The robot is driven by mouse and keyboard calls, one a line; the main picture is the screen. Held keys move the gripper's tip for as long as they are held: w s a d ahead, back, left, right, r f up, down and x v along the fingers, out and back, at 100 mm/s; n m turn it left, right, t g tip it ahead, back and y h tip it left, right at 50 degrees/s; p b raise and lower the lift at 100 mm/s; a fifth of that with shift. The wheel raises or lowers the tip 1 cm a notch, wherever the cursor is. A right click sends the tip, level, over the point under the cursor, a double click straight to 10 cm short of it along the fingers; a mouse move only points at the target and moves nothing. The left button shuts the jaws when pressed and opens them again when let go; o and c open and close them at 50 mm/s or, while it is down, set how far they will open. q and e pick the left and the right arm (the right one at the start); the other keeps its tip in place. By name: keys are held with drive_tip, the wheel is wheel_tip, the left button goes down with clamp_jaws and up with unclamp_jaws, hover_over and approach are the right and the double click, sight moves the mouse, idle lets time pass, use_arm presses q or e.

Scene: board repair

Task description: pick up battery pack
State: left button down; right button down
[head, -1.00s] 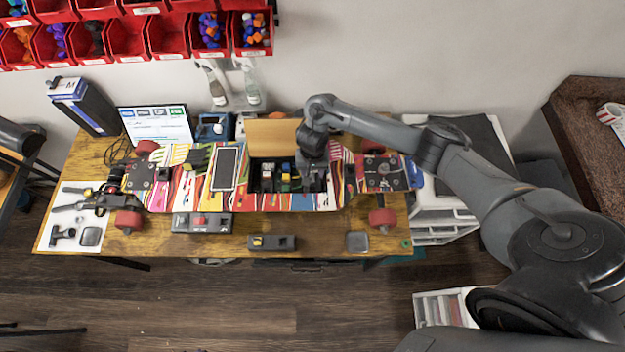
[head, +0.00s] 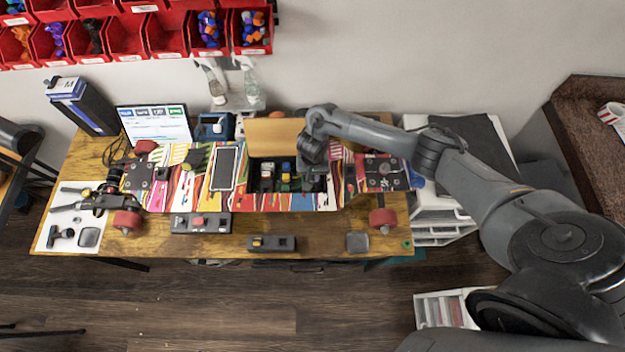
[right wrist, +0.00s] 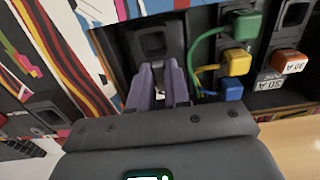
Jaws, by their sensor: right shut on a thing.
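The longboard (head: 160,198) lies across the table with its electronics compartment open in the middle. My right gripper (head: 313,182) reaches down into the right end of that compartment. In the right wrist view, its two purple-grey fingers (right wrist: 160,92) are shut on the black battery pack (right wrist: 153,42), which has a recessed square on its face. The pack sits in the compartment beside coloured connectors. The head view hides most of the pack behind my wrist.
Green, yellow and blue connectors (right wrist: 238,62) with a green wire sit close right of the fingers in the wrist view. The raised wooden lid (head: 275,136) stands behind the compartment. A black control box (head: 201,223) and a smaller one (head: 271,243) lie in front.

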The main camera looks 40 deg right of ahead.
sight(312, 177)
drive_tip(key=shift+w+r, duration=0.1)
drive_tip(key=shift+r, duration=0.5)
wheel_tip(312, 177, up, 9)
drive_tip(key=p, duration=0.4)
